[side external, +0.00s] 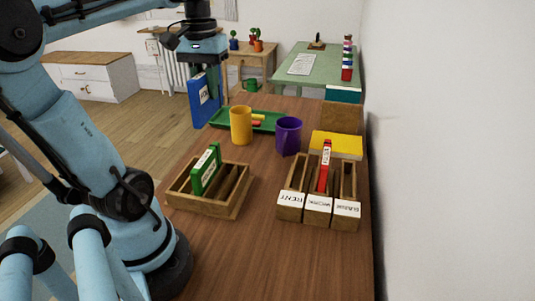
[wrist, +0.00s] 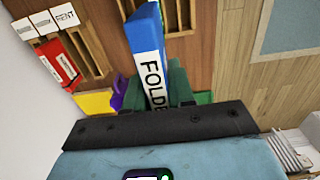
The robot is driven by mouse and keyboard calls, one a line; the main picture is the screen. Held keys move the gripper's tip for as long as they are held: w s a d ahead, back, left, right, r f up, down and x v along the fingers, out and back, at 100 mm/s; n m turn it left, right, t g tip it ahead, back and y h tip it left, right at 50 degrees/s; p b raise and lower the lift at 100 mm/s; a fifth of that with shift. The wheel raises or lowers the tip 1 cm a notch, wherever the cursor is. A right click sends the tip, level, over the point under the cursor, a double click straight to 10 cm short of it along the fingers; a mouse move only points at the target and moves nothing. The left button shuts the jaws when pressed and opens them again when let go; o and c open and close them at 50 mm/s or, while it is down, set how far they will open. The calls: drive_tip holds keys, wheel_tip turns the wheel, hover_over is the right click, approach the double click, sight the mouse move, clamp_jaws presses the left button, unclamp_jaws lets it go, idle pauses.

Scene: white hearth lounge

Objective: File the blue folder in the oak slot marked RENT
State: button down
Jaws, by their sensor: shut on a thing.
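My gripper (side external: 208,76) is shut on the blue folder (side external: 203,101), which hangs upright at the table's far left edge, beside the green tray. In the wrist view the blue folder (wrist: 146,30) sticks out from between the dark green fingers (wrist: 178,86), its white FOLDER label facing the camera. The oak rack with the RENT slot (side external: 291,198) stands at the right of the table, apart from the folder. RENT is its left slot in the side view and looks empty. The middle slot, marked WORK (side external: 318,204), holds a red folder (side external: 325,165). The right slot (side external: 349,186) looks empty.
A second wooden rack (side external: 209,206) with a green folder (side external: 205,170) stands nearer my arm. A yellow mug (side external: 241,126) and a purple mug (side external: 288,136) stand by the green tray (side external: 222,121). A yellow book (side external: 337,143) lies behind the oak rack. A wall borders the right.

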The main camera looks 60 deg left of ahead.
drive_tip(key=w+d+f, duration=0.1)
drive_tip(key=w+d, duration=1.1)
drive_tip(key=w, duration=0.5)
drive_tip(key=shift+w+d+f, duration=0.1)
drive_tip(key=shift+f, duration=1.2)
drive_tip(key=shift+w+d+f, duration=0.1)
drive_tip(key=shift+f, duration=1.15)
drive_tip(key=shift+s, duration=0.1)
wheel_tip(320, 180, down, 8)
drive_tip(key=shift+f, duration=2.05)
drive_tip(key=c, duration=0.9)
unclamp_jaws()
